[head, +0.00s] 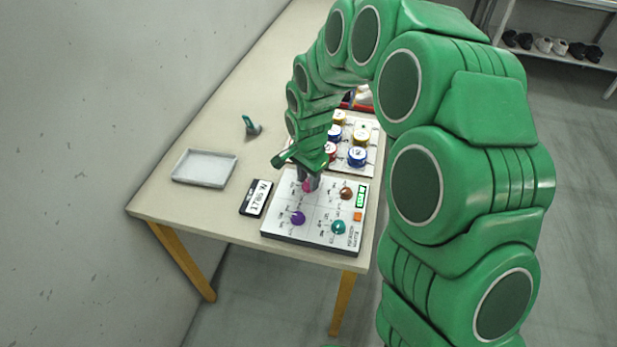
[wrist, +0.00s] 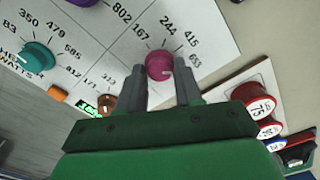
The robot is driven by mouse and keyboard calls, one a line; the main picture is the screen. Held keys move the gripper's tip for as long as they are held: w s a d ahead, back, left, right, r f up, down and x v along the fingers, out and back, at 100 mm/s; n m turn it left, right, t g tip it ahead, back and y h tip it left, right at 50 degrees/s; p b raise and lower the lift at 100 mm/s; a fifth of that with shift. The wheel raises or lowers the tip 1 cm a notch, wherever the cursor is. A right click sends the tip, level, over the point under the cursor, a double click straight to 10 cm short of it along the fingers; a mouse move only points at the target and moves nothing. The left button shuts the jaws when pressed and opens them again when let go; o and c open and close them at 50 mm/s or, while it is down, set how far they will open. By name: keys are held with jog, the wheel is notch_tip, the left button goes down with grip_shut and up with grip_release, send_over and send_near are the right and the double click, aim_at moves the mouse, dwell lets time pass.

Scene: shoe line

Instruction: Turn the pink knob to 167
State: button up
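In the head view the pink knob (head: 307,187) is partly hidden under my gripper (head: 309,181). My gripper (wrist: 160,75) is open, its two fingers either side of the knob's near edge. I cannot tell whether they touch it.
The panel also carries a teal knob (head: 338,227), a brown knob (head: 346,193), a purple knob (head: 297,217) and an orange button (head: 358,216). A black labelled box (head: 257,198) and grey tray (head: 204,168) lie left. Round coloured containers (head: 357,156) stand behind.

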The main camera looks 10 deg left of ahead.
grip_shut()
jog(key=shift+n, duration=0.4)
jog(key=n, duration=0.4)
jog(key=shift+n, duration=0.3)
jog(key=n, duration=0.5)
jog(key=shift+n, duration=0.3)
jog(key=n, duration=1.2)
